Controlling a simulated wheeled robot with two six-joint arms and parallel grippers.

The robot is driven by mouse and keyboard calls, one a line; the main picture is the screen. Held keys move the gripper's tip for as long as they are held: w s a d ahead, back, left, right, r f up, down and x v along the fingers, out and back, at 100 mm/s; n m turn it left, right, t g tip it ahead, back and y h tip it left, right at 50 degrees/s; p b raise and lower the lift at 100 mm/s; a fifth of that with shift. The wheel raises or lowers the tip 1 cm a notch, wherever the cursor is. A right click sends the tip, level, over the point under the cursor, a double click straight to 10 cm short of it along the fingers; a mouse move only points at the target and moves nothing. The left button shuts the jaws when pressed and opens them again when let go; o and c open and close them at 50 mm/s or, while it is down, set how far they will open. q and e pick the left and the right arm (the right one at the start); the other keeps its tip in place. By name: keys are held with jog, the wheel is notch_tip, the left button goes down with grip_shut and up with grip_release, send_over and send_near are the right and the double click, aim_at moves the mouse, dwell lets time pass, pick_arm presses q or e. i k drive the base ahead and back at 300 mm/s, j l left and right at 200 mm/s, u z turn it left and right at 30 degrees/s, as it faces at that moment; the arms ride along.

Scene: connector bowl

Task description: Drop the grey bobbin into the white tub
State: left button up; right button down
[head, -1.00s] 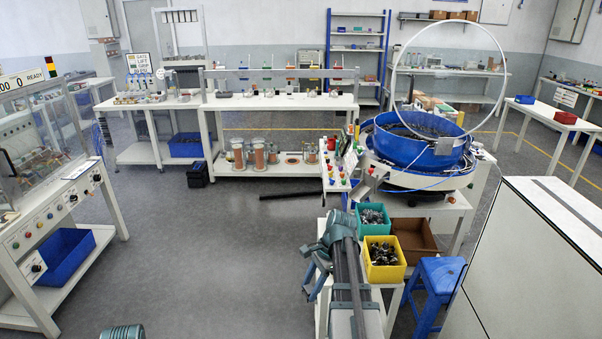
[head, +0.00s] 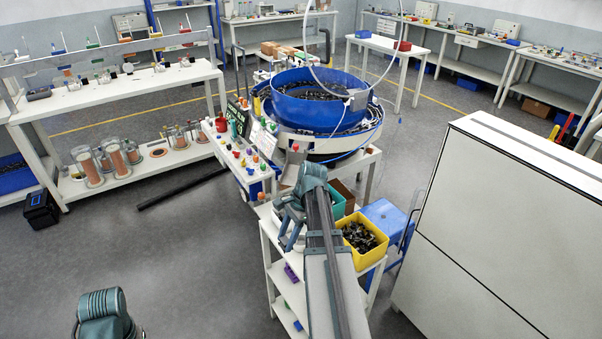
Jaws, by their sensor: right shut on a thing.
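I cannot pick out the grey bobbin anywhere in view. I cannot pick out a white tub either. Part of my left arm shows at the bottom left, and its gripper is out of view.
The white cart (head: 278,268) carries a yellow bin (head: 373,262) of dark parts and a teal bin, partly behind my right arm. A blue stool (head: 386,216) stands beside it. The blue bowl feeder (head: 322,112) is behind. A large white cabinet (head: 500,230) blocks the right.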

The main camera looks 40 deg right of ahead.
aim_at(278, 216)
jog(key=i+l+z, duration=0.1)
jog(key=i+z, duration=0.3)
jog(key=i, duration=0.15)
jog(key=i+l+u, duration=0.3)
